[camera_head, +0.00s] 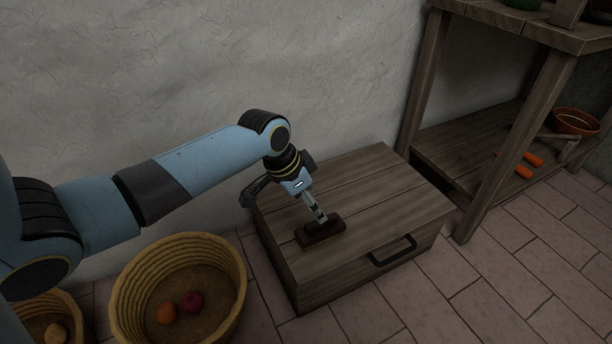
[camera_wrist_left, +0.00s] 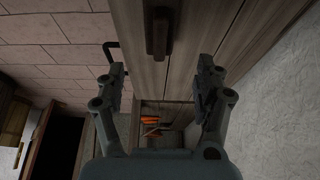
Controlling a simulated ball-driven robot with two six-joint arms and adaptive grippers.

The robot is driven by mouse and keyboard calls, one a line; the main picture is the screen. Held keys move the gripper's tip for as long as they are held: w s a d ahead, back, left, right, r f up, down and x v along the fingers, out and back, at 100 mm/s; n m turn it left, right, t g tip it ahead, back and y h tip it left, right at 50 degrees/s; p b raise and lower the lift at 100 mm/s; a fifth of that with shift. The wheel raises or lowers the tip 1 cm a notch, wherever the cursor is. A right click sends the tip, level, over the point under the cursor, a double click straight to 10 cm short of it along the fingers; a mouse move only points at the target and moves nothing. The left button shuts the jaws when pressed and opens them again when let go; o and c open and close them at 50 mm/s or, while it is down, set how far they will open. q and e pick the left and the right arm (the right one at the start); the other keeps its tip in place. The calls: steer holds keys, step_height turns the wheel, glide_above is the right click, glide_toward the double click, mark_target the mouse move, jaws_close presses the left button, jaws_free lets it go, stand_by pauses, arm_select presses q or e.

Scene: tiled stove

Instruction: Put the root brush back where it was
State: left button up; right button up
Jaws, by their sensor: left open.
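The root brush (camera_head: 322,232), a small dark brown block, lies flat on the lid of a wooden chest (camera_head: 375,190), left of the chest's black handle. My left gripper (camera_head: 318,212) points down at the brush from above. In the left wrist view its fingers (camera_wrist_left: 162,72) are spread wide and empty. The brush (camera_wrist_left: 159,28) shows there at the top, in line with the gap and outside the fingers' grasp. Whether a fingertip touches the lid or brush is not clear. My right gripper is out of view.
A wicker basket (camera_head: 233,275) with two round fruits stands left of the chest, a smaller basket (camera_head: 68,308) beyond it. A wooden shelf (camera_head: 470,150) on the right holds carrots (camera_head: 515,164) and a bowl (camera_head: 576,122). The wall is close behind; the lid is otherwise bare.

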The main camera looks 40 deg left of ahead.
arm_select(q)
steer(key=shift+s+a+r, duration=0.1)
steer(key=shift+s+r, duration=0.25)
steer(key=shift+r, duration=0.3)
steer(key=s+d+r+n+g+y, duration=0.1)
steer(key=s+d+n, duration=0.1)
steer(key=s, duration=1)
steer(key=s+d+r+n+g+y, duration=0.1)
steer(key=s+d, duration=0.2)
steer(key=s, duration=1)
steer(key=shift+s+r+n, duration=0.2)
steer(key=shift+n, duration=0.2)
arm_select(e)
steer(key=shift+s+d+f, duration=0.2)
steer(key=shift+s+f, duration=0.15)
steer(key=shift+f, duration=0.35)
arm_select(q)
steer(key=shift+p, duration=0.35)
